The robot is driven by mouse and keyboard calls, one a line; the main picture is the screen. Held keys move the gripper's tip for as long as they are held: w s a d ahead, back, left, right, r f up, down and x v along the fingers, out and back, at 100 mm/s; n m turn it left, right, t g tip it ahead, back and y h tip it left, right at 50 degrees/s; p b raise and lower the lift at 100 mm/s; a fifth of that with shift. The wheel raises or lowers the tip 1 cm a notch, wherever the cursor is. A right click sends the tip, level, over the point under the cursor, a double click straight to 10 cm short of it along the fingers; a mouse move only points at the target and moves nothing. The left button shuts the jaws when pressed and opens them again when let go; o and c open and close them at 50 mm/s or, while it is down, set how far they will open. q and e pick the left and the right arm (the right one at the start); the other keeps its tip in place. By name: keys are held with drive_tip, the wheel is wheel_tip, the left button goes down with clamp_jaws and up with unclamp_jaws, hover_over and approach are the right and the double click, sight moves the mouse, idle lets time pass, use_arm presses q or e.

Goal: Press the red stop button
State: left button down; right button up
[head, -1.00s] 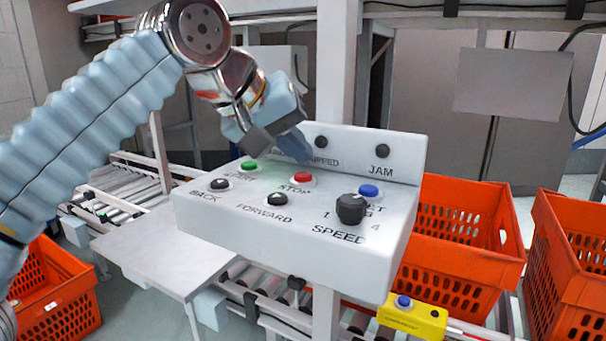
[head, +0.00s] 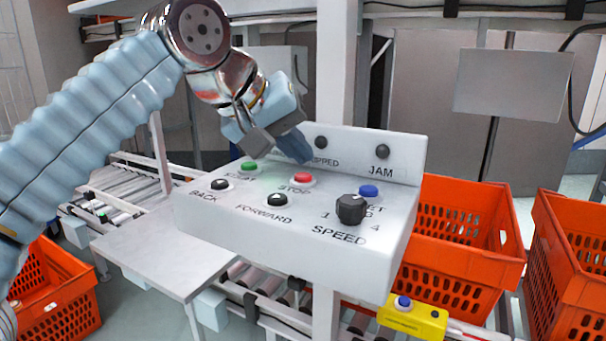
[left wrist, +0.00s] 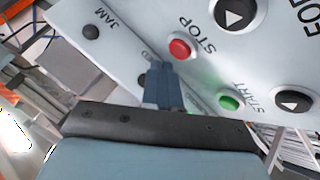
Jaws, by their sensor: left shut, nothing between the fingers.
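The red stop button (head: 302,179) sits on the sloped top of a grey-white control box (head: 300,240), above the label STOP. In the left wrist view the red button (left wrist: 180,49) is just beyond my fingertips, with a visible gap. My left gripper (head: 296,158) is shut and empty, its fingertips just above and behind the red button in the head view. In the left wrist view the shut fingers (left wrist: 161,70) point towards the button. The fingers hide part of the back panel's lettering. My right gripper is not in view.
Near the red button are a green start button (head: 249,167), black back (head: 220,185) and forward (head: 277,200) buttons, a blue button (head: 368,191) and a speed knob (head: 350,209). The raised back panel (head: 400,155) stands behind. Orange totes (head: 455,262) and a yellow button box (head: 412,318) are at right.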

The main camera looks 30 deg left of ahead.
sight(297, 177)
use_arm(q)
drive_tip(key=shift+f, duration=0.15)
idle(0.3)
drive_tip(key=shift+f+b, duration=0.3)
drive_tip(key=shift+f+b, duration=0.35)
drive_tip(key=shift+f, duration=0.1)
idle(0.5)
idle(0.4)
drive_tip(key=shift+r+p, duration=0.9)
drive_tip(key=shift+p, duration=0.05)
wheel_tip(297, 177, up, 5)
drive_tip(key=p, duration=0.5)
drive_tip(key=shift+r, duration=0.1)
idle(0.3)
